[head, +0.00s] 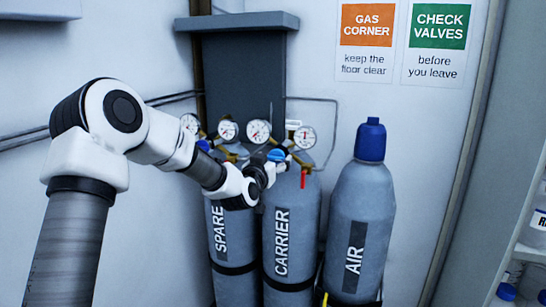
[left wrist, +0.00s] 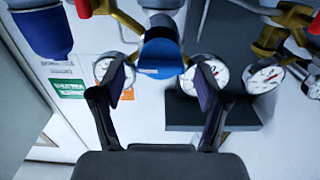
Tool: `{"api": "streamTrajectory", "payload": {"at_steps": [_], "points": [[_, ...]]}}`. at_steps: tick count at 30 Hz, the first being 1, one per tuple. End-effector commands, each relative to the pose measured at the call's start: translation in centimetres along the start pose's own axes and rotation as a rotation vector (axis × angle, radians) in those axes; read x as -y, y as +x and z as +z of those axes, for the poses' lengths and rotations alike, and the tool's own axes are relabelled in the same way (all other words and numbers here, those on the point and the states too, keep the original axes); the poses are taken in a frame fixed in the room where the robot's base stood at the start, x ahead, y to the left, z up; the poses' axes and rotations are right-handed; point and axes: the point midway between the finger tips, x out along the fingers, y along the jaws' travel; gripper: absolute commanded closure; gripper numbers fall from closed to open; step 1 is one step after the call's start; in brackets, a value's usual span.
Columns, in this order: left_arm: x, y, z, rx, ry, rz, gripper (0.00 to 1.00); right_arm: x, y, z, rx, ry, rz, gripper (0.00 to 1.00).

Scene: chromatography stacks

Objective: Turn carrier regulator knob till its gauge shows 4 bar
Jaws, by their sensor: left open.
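The carrier cylinder (head: 282,215), labelled CARRIER, stands in the middle of the head view. Its blue regulator knob (head: 277,155) is at the top, between two white round gauges, a left one (head: 258,131) and a right one (head: 304,136). The needles are too small to read in bar. My left gripper (head: 268,172) is at the knob. In the left wrist view the blue knob (left wrist: 162,58) lies between and just beyond the open fingertips (left wrist: 163,75); I see no clear contact. The fingers partly cover two gauges there. My right gripper is not in view.
The spare cylinder (head: 232,240) with its gauges (head: 228,130) stands close on the left. The air cylinder (head: 360,215) with a blue cap (head: 370,140) stands on the right. A red lever (head: 304,177) hangs beside the carrier regulator. A shelf (head: 530,255) is at far right.

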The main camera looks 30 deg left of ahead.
Motion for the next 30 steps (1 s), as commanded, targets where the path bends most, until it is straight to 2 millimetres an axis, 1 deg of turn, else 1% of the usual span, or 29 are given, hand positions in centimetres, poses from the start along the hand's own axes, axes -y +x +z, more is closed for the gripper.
{"api": "streamTrajectory", "payload": {"at_steps": [4, 5, 6, 8, 9, 10, 20, 26, 30], "points": [[-0.01, -0.02, 0.10, 0.001, 0.000, 0.000, 0.25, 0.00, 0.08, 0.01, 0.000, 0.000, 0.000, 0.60], [-0.01, -0.02, 0.10, 0.001, 0.000, 0.000, 0.32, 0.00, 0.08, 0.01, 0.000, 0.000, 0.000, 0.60], [-0.01, -0.03, 0.10, 0.001, 0.000, 0.000, 0.46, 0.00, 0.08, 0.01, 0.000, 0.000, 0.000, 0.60], [-0.01, -0.03, 0.10, 0.001, 0.000, 0.000, 0.68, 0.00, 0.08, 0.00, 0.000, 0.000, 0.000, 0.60], [-0.01, -0.03, 0.10, 0.001, 0.000, 0.000, 0.82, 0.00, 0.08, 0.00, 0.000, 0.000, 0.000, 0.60], [-0.01, -0.04, 0.10, 0.001, 0.000, 0.000, 0.85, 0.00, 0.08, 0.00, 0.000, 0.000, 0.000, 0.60], [-0.02, -0.04, 0.08, 0.000, 0.017, 0.000, 0.85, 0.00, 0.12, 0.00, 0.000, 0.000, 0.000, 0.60], [-0.05, -0.02, 0.11, 0.000, 0.088, 0.000, 0.85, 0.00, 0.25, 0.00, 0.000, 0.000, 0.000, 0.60], [-0.07, 0.00, 0.12, 0.000, 0.176, 0.000, 0.85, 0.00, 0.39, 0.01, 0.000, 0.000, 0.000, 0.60]]}}
